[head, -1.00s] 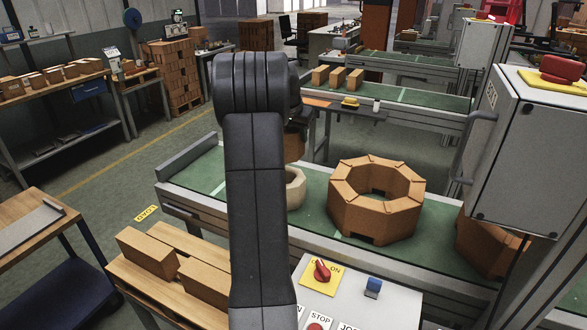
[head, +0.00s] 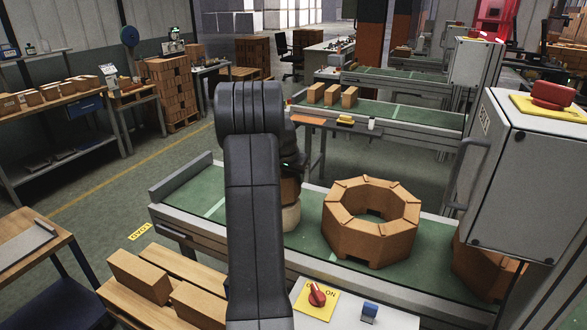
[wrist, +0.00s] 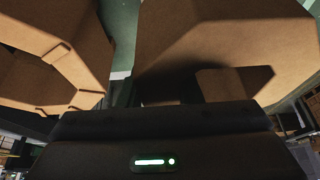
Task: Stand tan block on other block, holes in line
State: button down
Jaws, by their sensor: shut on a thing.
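My gripper (head: 292,166), partly hidden behind my arm in the head view, is shut on the tan block (head: 290,190). The block hangs below the dark jaws, with only its right part showing. It also fills the upper right of the wrist view (wrist: 225,35), very close. The other block (head: 291,218), paler and cream-coloured, is on the green conveyor directly below the held block. The two look very close or touching; I cannot tell which. My arm hides their left sides.
A large brown octagonal brick ring (head: 372,250) stands on the conveyor (head: 310,243) just to the right. A grey control box (head: 520,180) rises at the right. A control panel (head: 335,308) is in front, and a pallet with bricks (head: 145,277) is at the lower left.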

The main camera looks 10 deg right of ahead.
jog(key=shift+w+f, duration=0.1)
jog(key=shift+f, duration=0.35)
jog(key=shift+f, duration=0.1)
jog(key=shift+f+b, duration=0.35)
jog(key=c, duration=1)
grip_release()
jog(key=shift+f, duration=0.1)
jog(key=shift+c, duration=0.2)
jog(key=shift+r+p, duration=0.45)
jog(key=shift+r, duration=0.25)
jog(key=v, duration=0.4)
jog(key=b+v, duration=0.1)
jog(key=v, duration=0.2)
jog(key=b+v, duration=0.1)
jog(key=v, duration=0.3)
jog(key=shift+s+a+r, duration=0.2)
jog(key=shift+s, duration=0.15)
